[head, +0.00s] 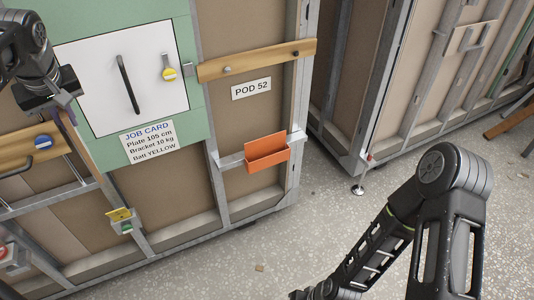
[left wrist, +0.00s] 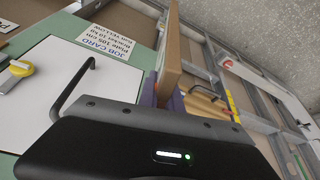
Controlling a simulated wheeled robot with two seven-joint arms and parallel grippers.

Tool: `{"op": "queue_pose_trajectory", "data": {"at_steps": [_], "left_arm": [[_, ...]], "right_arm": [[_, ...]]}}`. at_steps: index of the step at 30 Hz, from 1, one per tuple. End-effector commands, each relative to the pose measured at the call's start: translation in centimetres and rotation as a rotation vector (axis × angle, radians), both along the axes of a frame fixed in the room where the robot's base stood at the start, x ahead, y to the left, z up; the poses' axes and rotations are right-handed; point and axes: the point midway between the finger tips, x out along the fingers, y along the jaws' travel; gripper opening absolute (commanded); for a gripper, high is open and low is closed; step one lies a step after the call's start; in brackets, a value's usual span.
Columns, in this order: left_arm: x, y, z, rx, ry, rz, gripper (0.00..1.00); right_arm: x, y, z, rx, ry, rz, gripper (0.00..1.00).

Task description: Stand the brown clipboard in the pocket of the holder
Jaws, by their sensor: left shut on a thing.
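The brown clipboard (left wrist: 171,58) is seen nearly edge-on in the left wrist view, between the purple fingers of my left gripper (left wrist: 163,95). In the head view the clipboard (head: 82,150) is a thin brown strip below my left gripper (head: 66,112), in front of the wall at the left. My left gripper is shut on it. The orange holder (head: 267,152) is fixed to a metal rail low on the wall, to the right of the clipboard and well apart from it. Its pocket looks empty.
A white door (head: 122,80) with a black handle (head: 128,84) and a yellow-marked latch (head: 169,70) is beside my left gripper. A job card (head: 149,139) hangs below it. A wooden rail (head: 258,60) crosses the wall above the holder. The speckled floor (head: 300,230) before the holder is mostly clear.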

Motion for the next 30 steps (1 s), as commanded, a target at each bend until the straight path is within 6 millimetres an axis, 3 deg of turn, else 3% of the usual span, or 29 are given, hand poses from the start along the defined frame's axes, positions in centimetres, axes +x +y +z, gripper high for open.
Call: {"op": "queue_pose_trajectory", "data": {"at_steps": [14, 19, 23, 26, 30], "left_arm": [[0.1, 0.0, 0.0, 0.001, -0.001, 0.0, 0.0], [1.6, 0.1, 0.0, -0.001, -0.001, -0.016, 0.0], [3.5, -1.6, -3.3, -0.002, 0.006, -0.099, 0.0], [4.7, -4.5, -6.7, -0.001, 0.007, -0.193, 0.0], [5.2, -10.2, -11.9, -0.002, 0.007, -0.355, 0.0]], "right_arm": [[0.0, 0.0, 0.0, 0.0, 0.0, 0.0, 0.0], [0.0, 0.0, 0.0, 0.0, 0.0, 0.0, 0.0], [0.0, 0.0, 0.0, 0.0, 0.0, 0.0, 0.0], [0.0, 0.0, 0.0, 0.0, 0.0, 0.0, 0.0], [0.0, 0.0, 0.0, 0.0, 0.0, 0.0, 0.0]]}}
